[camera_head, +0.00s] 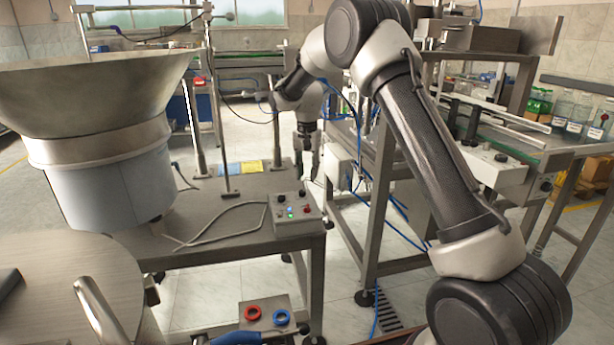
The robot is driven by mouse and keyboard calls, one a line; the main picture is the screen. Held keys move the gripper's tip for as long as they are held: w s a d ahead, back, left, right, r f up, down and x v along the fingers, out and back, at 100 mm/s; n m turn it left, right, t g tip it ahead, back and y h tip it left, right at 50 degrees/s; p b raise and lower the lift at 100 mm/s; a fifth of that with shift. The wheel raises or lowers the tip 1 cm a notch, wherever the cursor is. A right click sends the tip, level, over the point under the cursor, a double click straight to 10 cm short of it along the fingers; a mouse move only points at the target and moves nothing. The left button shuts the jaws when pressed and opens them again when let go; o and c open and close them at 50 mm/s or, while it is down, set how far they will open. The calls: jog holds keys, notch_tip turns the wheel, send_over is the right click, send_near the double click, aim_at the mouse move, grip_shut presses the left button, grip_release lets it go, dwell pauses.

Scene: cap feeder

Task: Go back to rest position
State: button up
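My gripper (307,176) hangs pointing down near the middle of the picture, at the end of my arm. It appears just beyond the right edge of the steel table (205,222). Its fingers are small and dark, and I cannot tell whether they are open or shut. I see nothing clearly held in it. My arm arches from the lower right up over the top and down to the gripper. A small control box (294,207) with lit buttons sits on the table in front of the gripper.
A large metal feeder bowl (95,95) stands on the left. A round metal lid (70,285) with a handle is at lower left. A conveyor frame (375,200) with bottles (562,108) stands at right. Tiled floor shows between table and frame.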

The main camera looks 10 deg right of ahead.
jog(key=s+d+f+n+g, duration=0.1)
jog(key=s+f+n, duration=0.2)
jog(key=s, duration=0.1)
jog(key=s+d+r+n+t, duration=0.1)
jog(key=s+d+r, duration=0.3)
jog(key=s, duration=0.9)
jog(key=s+d+r+n+t, duration=0.1)
jog(key=s+d+r+t, duration=0.1)
jog(key=s+d+r, duration=0.3)
jog(key=s+d+r+n+t, duration=0.1)
jog(key=s+d+r, duration=0.4)
jog(key=s+r, duration=0.6)
jog(key=shift+s+r+t, duration=0.2)
jog(key=shift+s+t, duration=0.5)
jog(key=shift+s, duration=4.95)
